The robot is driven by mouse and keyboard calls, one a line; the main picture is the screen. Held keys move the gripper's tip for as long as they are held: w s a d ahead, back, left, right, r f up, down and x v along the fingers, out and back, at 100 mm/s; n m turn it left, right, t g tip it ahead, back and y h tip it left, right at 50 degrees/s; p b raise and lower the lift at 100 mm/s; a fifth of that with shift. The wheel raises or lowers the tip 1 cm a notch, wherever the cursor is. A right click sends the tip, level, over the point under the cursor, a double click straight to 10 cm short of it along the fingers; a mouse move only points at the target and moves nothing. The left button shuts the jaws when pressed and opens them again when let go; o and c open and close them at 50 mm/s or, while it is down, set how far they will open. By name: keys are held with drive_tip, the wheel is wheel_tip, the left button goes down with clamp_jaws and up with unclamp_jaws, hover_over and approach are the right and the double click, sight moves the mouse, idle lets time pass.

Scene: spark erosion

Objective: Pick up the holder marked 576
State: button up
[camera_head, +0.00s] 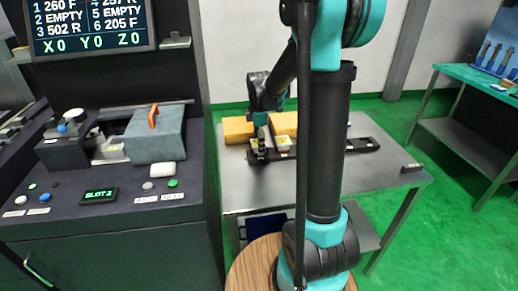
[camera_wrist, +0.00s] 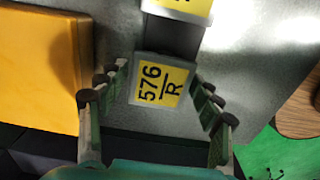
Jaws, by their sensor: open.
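The holder marked 576 (camera_wrist: 161,83) has a yellow label reading "576 / R" on a grey block and shows in the middle of the wrist view. My gripper (camera_wrist: 158,84) is open, with one finger on each side of the holder. Gaps show between the fingers and the label's block, so I see no grip on it. In the head view my gripper (camera_head: 261,138) is low over the steel table, among the yellow blocks and the dark rack. The holder's lower part is hidden from the wrist camera.
Another yellow-labelled piece (camera_wrist: 182,8) lies just beyond the holder. A yellow block (camera_wrist: 40,55) stands to the left. On the steel table (camera_head: 385,168), a dark rack (camera_head: 357,146) runs behind my arm. The machine (camera_head: 105,225) with its "SLOT 2" display stands left.

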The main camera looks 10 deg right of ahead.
drive_tip(key=c, duration=1.3)
drive_tip(key=shift+r, duration=0.1)
